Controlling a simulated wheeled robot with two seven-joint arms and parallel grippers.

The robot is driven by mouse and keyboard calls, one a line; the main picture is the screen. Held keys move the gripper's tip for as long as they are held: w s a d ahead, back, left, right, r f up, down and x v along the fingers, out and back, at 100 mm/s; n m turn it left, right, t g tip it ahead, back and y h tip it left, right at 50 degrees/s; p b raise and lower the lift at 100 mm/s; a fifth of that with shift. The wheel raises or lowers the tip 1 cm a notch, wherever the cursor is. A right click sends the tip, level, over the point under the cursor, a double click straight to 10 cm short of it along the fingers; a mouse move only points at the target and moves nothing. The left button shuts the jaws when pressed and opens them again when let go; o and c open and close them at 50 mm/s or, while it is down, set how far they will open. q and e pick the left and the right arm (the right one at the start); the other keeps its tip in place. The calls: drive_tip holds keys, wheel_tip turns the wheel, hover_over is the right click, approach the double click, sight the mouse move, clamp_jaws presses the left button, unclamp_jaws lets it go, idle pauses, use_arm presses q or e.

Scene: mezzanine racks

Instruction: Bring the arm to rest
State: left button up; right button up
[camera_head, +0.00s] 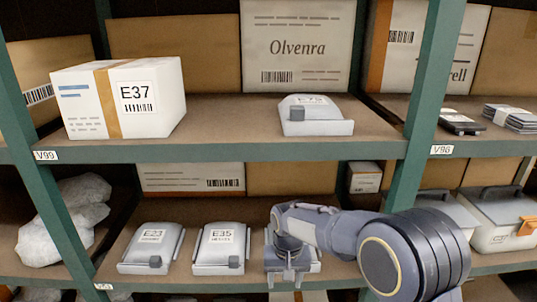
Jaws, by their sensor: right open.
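My right arm (340,232) reaches in from the lower right, in front of the lower shelf. Its gripper (285,280) points down and is open, with nothing seen between the fingers. It stands in front of a grey case (315,260) that it mostly hides, so I cannot tell whether they touch. My left gripper is not in view.
The lower shelf also holds grey cases E23 (152,247) and E35 (220,247). A white box E37 (120,97) and a grey case E75 (315,117) stand on the upper shelf (230,125). A green post (425,110) rises behind my arm.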

drive_tip(key=s+d+r+m+t+y+p, duration=0.1)
drive_tip(key=s+d+r+y+p, duration=0.15)
drive_tip(key=s+d+r, duration=0.8)
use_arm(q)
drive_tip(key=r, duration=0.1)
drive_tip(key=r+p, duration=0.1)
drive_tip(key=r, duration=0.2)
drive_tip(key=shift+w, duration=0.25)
use_arm(e)
drive_tip(key=s+d+r+t, duration=0.1)
drive_tip(key=s+d+t, duration=0.1)
drive_tip(key=s, duration=0.6)
drive_tip(key=s+d+r+t, duration=0.2)
drive_tip(key=s+d, duration=0.2)
drive_tip(key=s, duration=0.4)
drive_tip(key=shift+r+m+y, duration=0.2)
drive_tip(key=shift+m+y, duration=0.2)
drive_tip(key=shift+y, duration=0.05)
